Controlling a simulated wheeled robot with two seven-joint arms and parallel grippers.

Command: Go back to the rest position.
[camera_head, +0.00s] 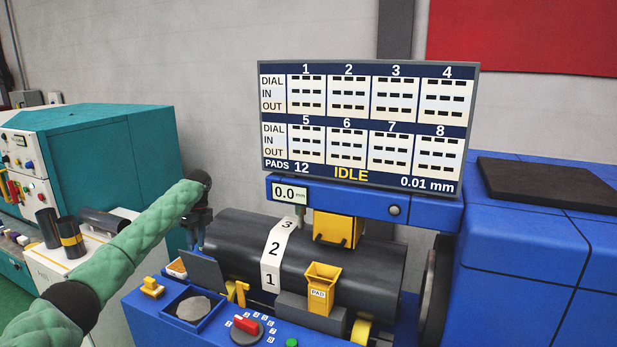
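My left arm, in a green quilted sleeve, reaches in from the lower left. My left gripper (196,238) is dark and points down at the left end of a dark cylinder (235,232). It is small and dark against its surroundings, so I cannot tell whether its fingers are open or shut or whether it touches anything. The cylinder lies in a blue machine (520,225) and has a white strip (272,262) numbered 1, 2, 3 around it. My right gripper is not in view.
A display (365,125) above the machine reads IDLE, PADS 12. A yellow PAD holder (320,288), a red knob (246,324) and a small tray (192,310) are at the front.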

